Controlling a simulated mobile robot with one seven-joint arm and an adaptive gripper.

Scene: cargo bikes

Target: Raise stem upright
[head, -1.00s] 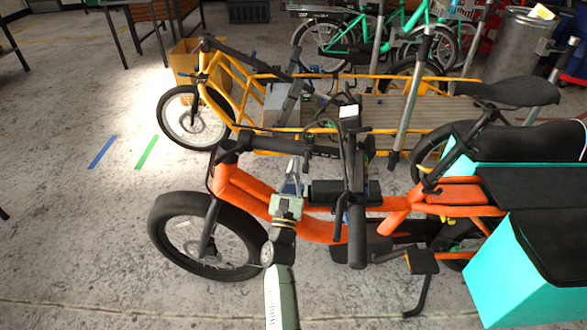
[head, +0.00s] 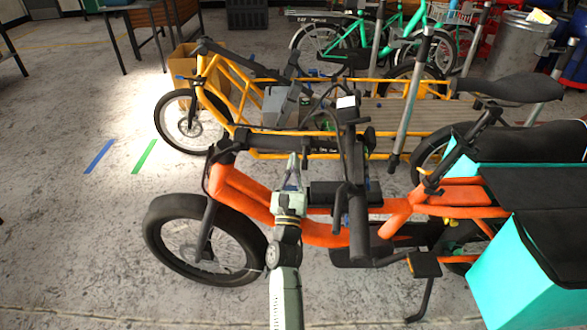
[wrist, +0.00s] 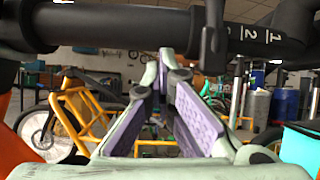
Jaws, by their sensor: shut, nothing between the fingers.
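The orange cargo bike (head: 240,190) stands across the middle of the head view. Its black stem (head: 268,142) lies folded close to level, running from the front of the frame to the black handlebar (head: 359,215) on the right. My gripper (head: 293,160) is shut and empty, with its tips pointing up at the underside of the stem near its middle. In the wrist view, the stem (wrist: 120,25) crosses the top with number marks on it, just above my fingertips (wrist: 163,68). Whether the tips touch it I cannot tell.
A yellow cargo bike (head: 262,155) stands close behind. A teal box (head: 510,265) and a black saddle (head: 510,86) are at the right. The floor (head: 70,230) at the left is clear, with blue and green tape strips. Green bikes and a metal bin stand at the back.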

